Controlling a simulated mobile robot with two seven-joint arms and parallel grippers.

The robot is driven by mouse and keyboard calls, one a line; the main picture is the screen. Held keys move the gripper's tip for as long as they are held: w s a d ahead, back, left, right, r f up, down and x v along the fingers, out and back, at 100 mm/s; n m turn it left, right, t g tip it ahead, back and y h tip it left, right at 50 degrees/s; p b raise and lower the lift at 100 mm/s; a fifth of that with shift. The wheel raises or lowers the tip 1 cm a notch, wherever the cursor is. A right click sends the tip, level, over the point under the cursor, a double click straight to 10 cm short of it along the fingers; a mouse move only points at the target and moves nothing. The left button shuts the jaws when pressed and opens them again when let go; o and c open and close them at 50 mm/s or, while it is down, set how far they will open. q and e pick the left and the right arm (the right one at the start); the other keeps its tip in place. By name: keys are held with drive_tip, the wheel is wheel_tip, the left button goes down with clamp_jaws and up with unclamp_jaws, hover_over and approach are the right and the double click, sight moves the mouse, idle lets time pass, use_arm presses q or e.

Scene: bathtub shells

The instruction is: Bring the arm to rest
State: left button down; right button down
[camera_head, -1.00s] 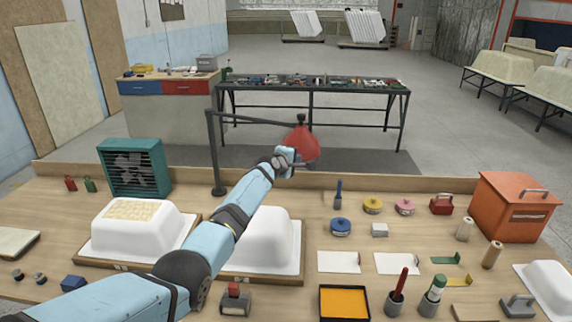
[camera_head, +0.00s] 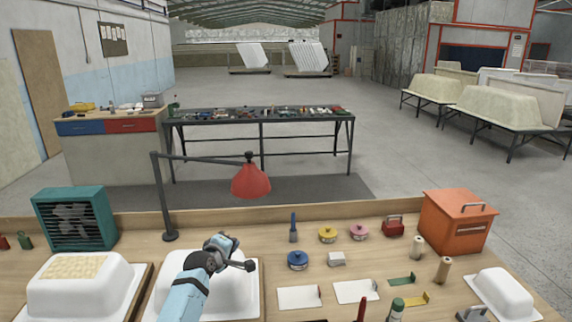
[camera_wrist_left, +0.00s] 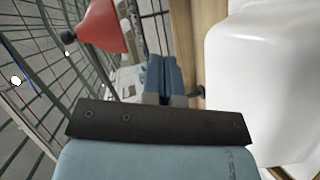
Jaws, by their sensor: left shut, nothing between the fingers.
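My left arm comes in from the bottom of the head view. Its gripper (camera_head: 228,244) is above the far end of the second white tub shell (camera_head: 212,293), below and apart from the red lamp shade (camera_head: 250,182). In the left wrist view the blue fingers (camera_wrist_left: 164,80) are closed together with nothing between them. The red shade (camera_wrist_left: 100,28) shows there at upper left and a white shell (camera_wrist_left: 265,85) at right. My right gripper is in neither view.
Another shell (camera_head: 80,290) sits at left. Paint tins, a brush and an orange box (camera_head: 455,225) stand to the right. A low ledge (camera_head: 300,208) runs along the bench's far edge.

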use_arm(q)
drive_tip(key=s+a+f+m+g+y, duration=0.15)
drive_tip(key=s+f+m, duration=0.35)
drive_tip(key=s+f, duration=0.9)
drive_tip(key=s+f+m, duration=0.1)
drive_tip(key=s+m, duration=0.2)
drive_tip(key=s, duration=0.8)
drive_tip(key=s+d+f+m+g, duration=0.1)
drive_tip(key=s+f+m, duration=0.1)
drive_tip(key=s, duration=0.9)
drive_tip(key=s+d+f+m, duration=0.1)
drive_tip(key=s+m, duration=0.4)
drive_tip(key=s, duration=0.7)
drive_tip(key=shift+d+f+h, duration=0.15)
drive_tip(key=shift+f+h, duration=0.3)
drive_tip(key=shift+f, duration=0.1)
drive_tip(key=shift+a+g, duration=0.2)
drive_tip(key=shift+g, duration=0.05)
